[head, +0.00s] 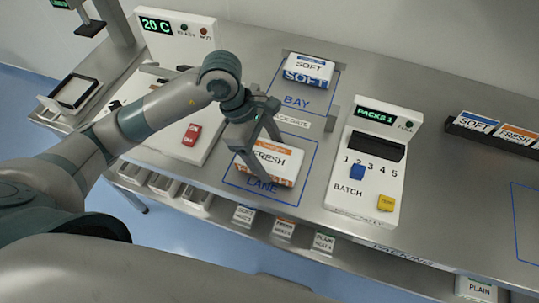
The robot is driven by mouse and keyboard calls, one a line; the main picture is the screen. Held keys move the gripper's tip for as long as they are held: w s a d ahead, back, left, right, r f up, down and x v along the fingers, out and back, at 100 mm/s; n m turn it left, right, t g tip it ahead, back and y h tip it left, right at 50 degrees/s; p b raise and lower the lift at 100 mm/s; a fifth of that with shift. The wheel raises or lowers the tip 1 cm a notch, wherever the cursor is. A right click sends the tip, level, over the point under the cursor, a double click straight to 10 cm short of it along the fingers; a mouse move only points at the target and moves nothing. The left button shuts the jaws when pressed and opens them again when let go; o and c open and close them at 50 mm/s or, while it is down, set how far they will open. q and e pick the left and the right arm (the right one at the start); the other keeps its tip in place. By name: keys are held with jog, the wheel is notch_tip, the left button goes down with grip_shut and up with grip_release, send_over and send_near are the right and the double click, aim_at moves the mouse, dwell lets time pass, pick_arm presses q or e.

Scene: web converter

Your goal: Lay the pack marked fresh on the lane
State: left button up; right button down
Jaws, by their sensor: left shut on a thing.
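The pack marked FRESH (275,163), white with an orange label, is inside the blue outline marked LANE (230,178). My left gripper (258,162) comes down over the pack from above and is shut on it. Whether the pack touches the surface or is slightly above it, I cannot tell. A pack marked SOFT (308,70), white and blue, lies in the outline marked BAY (291,98) behind the lane. My right gripper is not in view.
Right of the lane stands a white batch unit (345,196) with a green display, a slot and a yellow button (385,203). A white panel with a red switch (192,134) is on the left. A rack with SOFT and FRESH cards (515,135) is at far right. Bare steel lies between.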

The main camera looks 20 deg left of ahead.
pick_arm(q)
jog(key=shift+f, duration=0.8)
jog(key=shift+f, duration=0.15)
jog(key=o, duration=1.3)
